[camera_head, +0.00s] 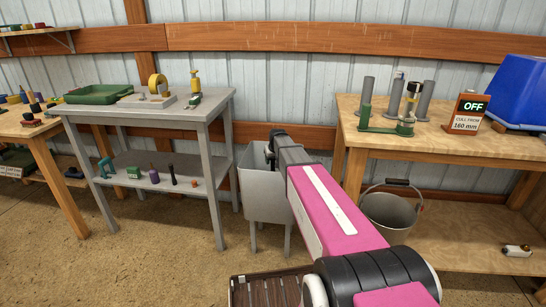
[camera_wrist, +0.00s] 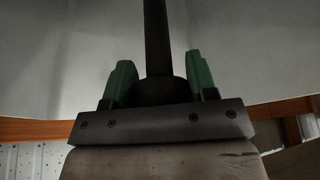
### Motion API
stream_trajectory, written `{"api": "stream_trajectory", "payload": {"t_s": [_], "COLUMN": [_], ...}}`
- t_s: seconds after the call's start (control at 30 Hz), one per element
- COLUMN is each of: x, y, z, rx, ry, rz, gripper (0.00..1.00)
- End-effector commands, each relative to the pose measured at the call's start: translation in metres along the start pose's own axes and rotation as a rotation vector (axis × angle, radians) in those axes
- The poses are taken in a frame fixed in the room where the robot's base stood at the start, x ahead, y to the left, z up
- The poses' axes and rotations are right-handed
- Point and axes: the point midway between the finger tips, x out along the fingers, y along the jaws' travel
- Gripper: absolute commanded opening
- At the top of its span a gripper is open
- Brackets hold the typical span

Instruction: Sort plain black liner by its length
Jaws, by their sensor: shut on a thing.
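In the wrist view, my gripper (camera_wrist: 160,68) has its green fingers shut on a long, dark, plain liner (camera_wrist: 155,35). The liner points away from the palm; its far end is cut off by the frame top. Smooth grey surfaces fill the view around it. In the head view, the end of my arm is at the top of a grey bin (camera_head: 264,198) on legs; the fingers and liner are hidden there. A sign (camera_head: 467,113) on the right bench reads "OFF" and "CULL FROM 160 mm". A green fixture (camera_head: 384,127) stands beside it.
The right bench (camera_head: 440,141) holds grey upright tubes (camera_head: 424,100) and a blue crate (camera_head: 515,92). A metal bucket (camera_head: 391,211) stands below. The grey table (camera_head: 207,111) at left holds a green tray (camera_head: 98,94); small items line its lower shelf.

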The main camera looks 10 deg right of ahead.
Motion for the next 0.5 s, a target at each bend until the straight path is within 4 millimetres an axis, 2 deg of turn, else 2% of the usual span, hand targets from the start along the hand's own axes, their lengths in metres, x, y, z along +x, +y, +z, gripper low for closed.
{"api": "stream_trajectory", "payload": {"t_s": [0.5], "x": [0.041], "y": [0.0], "z": [0.017], "rx": [0.0], "ry": [0.0], "rz": [0.0], "gripper": [0.24]}}
